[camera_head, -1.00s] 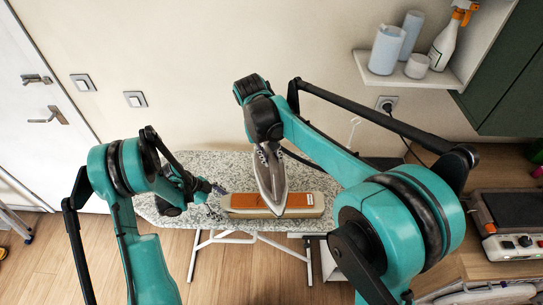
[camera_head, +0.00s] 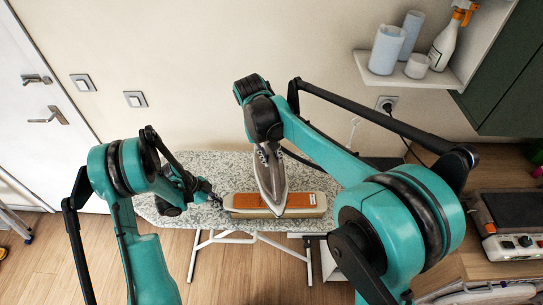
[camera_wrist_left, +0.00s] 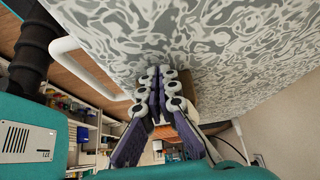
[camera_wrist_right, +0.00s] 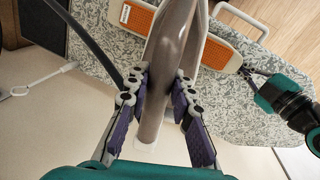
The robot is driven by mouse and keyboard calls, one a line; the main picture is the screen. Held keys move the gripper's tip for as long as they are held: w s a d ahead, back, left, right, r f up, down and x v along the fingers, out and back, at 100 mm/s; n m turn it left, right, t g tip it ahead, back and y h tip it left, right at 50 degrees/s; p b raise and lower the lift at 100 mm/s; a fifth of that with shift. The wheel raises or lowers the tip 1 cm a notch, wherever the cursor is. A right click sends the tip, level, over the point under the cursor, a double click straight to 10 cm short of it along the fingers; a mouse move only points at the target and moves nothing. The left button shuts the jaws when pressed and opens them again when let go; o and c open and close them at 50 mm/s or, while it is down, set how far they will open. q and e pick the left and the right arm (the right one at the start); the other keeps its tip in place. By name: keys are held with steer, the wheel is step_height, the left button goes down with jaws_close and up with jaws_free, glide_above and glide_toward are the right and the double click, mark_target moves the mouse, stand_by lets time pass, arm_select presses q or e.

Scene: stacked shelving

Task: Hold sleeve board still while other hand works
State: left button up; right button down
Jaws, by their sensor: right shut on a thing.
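The sleeve board (camera_head: 315,203), with its orange-brown pad and pale sides, lies on the speckled ironing board (camera_head: 205,165). My right gripper (camera_wrist_right: 158,88) is shut on the grey iron (camera_head: 270,180), which stands over the middle of the sleeve board, nose toward its near side. My left gripper (camera_head: 215,197) is at the left end of the sleeve board; its fingers (camera_wrist_left: 160,80) look close together in the left wrist view. Whether they touch or pinch the board end is not clear. The end also shows near the left gripper in the right wrist view (camera_wrist_right: 222,57).
A wall shelf (camera_head: 410,80) with a spray bottle (camera_head: 443,40) and blue-white containers hangs at upper right. A worktop with a dark-lidded device (camera_head: 505,215) stands at right. The iron's cord runs toward the wall socket (camera_head: 385,103). The ironing board is clear behind the sleeve board.

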arm_select(q)
steer(key=o, duration=0.3)
steer(key=shift+o, duration=0.2)
steer(key=shift+r, duration=0.1)
